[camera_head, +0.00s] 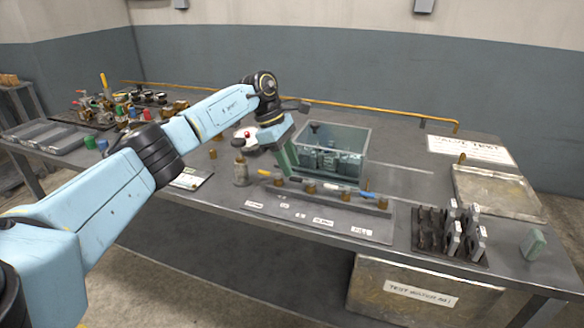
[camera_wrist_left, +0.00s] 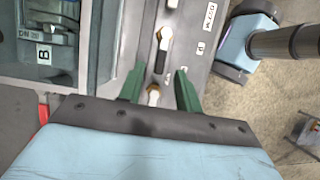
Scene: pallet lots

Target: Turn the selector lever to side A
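A grey valve rail (camera_head: 345,201) with brass fittings and small coloured handles runs along the table's front, just before the crate. An orange handle (camera_head: 265,173) and a blue one (camera_head: 368,194) show on it. I cannot tell which is the selector lever; side A is not readable. My left gripper (camera_head: 287,166) is over the rail's left part, beside the crate. In the left wrist view its green fingers (camera_wrist_left: 159,74) are apart, with a brass fitting (camera_wrist_left: 154,95) visible between them. A dark lever on another brass fitting (camera_wrist_left: 163,40) lies beyond the fingertips. No right gripper shows.
A grey-green crate (camera_head: 352,175) stands close behind the rail; a B label (camera_wrist_left: 43,54) shows there in the wrist view. Dark upright parts (camera_head: 430,228) and an empty tray (camera_head: 495,190) lie to the right.

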